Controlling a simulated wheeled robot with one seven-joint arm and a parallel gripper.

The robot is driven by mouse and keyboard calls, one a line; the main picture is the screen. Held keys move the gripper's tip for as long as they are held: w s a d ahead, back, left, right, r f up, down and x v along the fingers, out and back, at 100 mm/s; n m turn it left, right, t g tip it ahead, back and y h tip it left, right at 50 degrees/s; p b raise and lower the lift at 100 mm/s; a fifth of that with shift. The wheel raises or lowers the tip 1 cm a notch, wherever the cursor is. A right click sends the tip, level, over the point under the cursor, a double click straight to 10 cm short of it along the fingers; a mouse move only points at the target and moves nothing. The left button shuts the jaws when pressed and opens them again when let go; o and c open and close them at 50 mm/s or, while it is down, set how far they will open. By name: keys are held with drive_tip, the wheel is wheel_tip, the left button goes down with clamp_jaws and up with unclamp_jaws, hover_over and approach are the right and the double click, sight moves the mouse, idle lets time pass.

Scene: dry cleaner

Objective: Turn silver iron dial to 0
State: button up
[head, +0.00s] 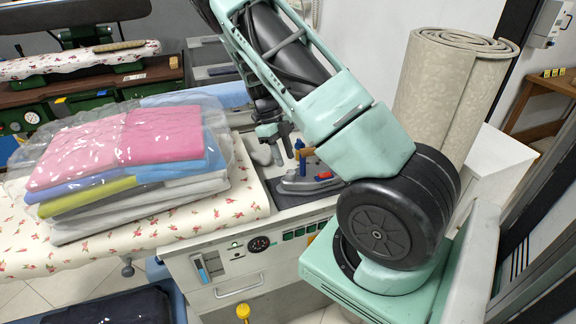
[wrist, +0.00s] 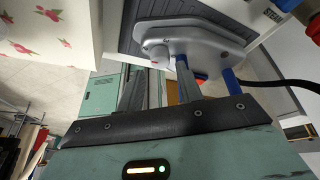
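The silver iron (head: 312,184) rests on the right part of the pressing station in the head view, with blue and red parts on top. In the wrist view its grey body (wrist: 205,47) lies just beyond my fingers. A small rounded knob (wrist: 156,50), perhaps the dial, sticks out at its near left end; its marking cannot be read. My gripper (head: 277,148) is by the iron's left end in the head view. In the wrist view my gripper (wrist: 160,82) is open, with its two fingers apart and nothing between them. The knob lies beyond the gap.
Bagged folded clothes (head: 130,155) lie left on a flowered ironing board (head: 250,205). A control panel (head: 262,243) faces the front of the station. A rolled beige mat (head: 440,90) stands at right. A dark cord (wrist: 285,85) runs right from the iron.

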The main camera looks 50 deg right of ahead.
sight(289, 171)
drive_tip(key=shift+p+x, duration=0.3)
drive_tip(key=shift+x, duration=2.1)
drive_tip(key=c, duration=0.7)
